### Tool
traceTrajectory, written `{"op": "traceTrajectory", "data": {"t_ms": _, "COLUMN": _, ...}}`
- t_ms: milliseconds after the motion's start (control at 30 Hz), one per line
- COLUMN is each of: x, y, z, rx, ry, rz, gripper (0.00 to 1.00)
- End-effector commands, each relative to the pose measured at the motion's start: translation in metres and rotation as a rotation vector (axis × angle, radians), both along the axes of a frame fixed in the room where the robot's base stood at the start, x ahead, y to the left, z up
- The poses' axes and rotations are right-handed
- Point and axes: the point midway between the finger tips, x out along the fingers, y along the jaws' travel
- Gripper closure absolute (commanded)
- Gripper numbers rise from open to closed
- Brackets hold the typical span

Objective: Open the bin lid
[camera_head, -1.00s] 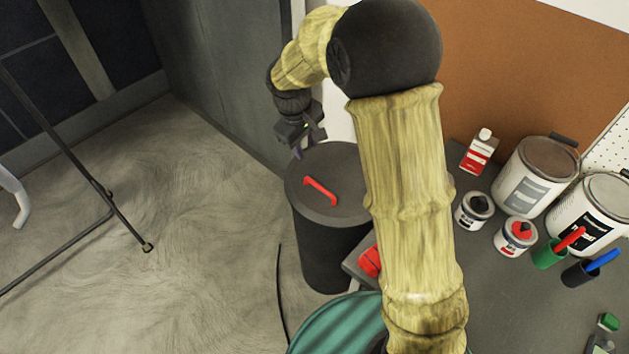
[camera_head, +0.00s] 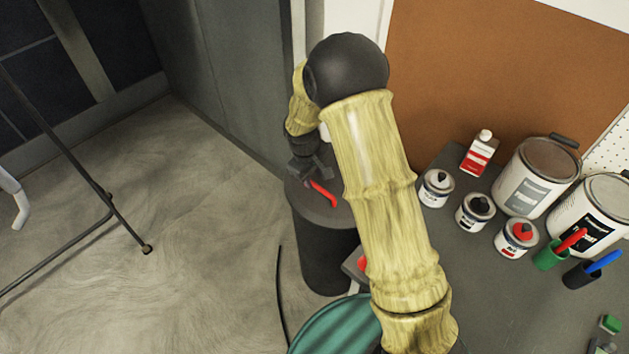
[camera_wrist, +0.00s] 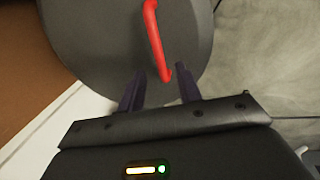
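The bin (camera_head: 326,262) is a dark grey cylinder standing on the floor. Its round lid (camera_head: 313,208) lies flat on top and has a red bar handle (camera_head: 324,193). In the wrist view the lid (camera_wrist: 95,40) fills the upper middle and the red handle (camera_wrist: 155,40) runs down towards my fingers. My gripper (camera_wrist: 160,80) is open, with two dark fingers apart. The handle's near end shows between the fingertips, and no grip on it is seen. In the head view my gripper (camera_head: 308,180) is at the handle's far end, and its fingers are mostly hidden.
A workbench (camera_head: 440,230) at the right holds paint cans (camera_head: 537,178), small tins and cups. A teal round container (camera_head: 335,328) stands in front of the bin. A metal frame (camera_head: 108,205) stands at the left.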

Motion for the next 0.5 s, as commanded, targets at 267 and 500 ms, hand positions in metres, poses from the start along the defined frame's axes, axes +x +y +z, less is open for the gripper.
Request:
{"op": "traceTrajectory", "data": {"t_ms": 267, "x": 0.004, "y": -0.004, "z": -0.032, "rx": 0.001, "ry": 0.001, "rz": 0.0, "gripper": 0.66}}
{"op": "traceTrajectory", "data": {"t_ms": 500, "x": 0.005, "y": -0.004, "z": -0.034, "rx": 0.001, "ry": -0.001, "rz": 0.0, "gripper": 0.66}}
